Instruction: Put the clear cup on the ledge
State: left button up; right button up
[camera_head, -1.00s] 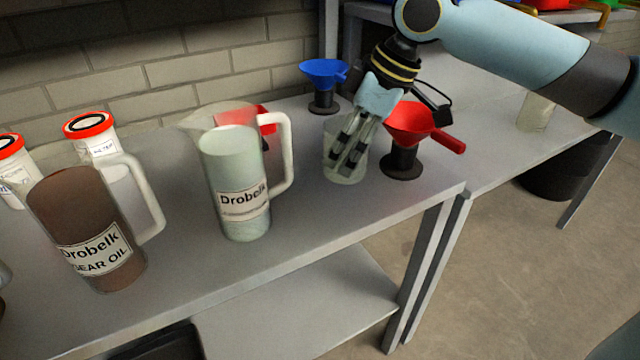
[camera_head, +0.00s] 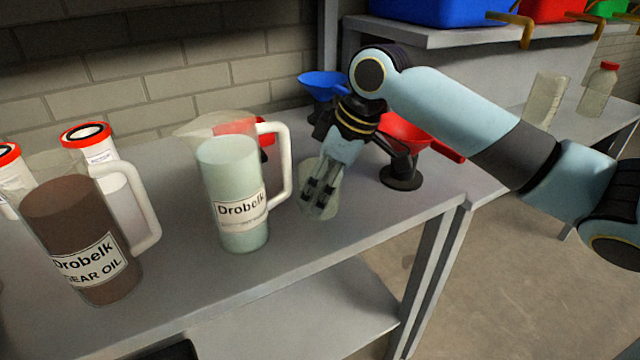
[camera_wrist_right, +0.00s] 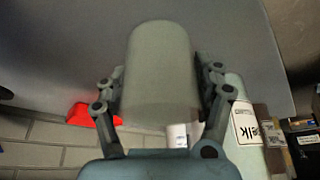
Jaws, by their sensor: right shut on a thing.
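The clear cup (camera_head: 334,186) is in my right gripper (camera_head: 318,196), above or on the grey bench (camera_head: 290,265); I cannot tell whether it touches the top. In the right wrist view the cup (camera_wrist_right: 160,75) fills the space between both fingers, which press on its sides, so the right gripper is shut on it. A raised grey ledge (camera_head: 425,37) runs along the back right, above the bench. My left gripper is not in view.
A pitcher of pale liquid (camera_head: 232,180) stands just left of the cup, a pitcher of brown oil (camera_head: 75,230) farther left. A red funnel (camera_head: 405,135) stands right of the cup and a blue funnel (camera_head: 322,83) behind. Blue (camera_head: 430,10) and red bins (camera_head: 550,10) occupy the ledge.

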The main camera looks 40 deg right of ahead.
jog(key=o, duration=1.3)
jog(key=shift+f, duration=0.1)
jog(key=shift+c, duration=0.2)
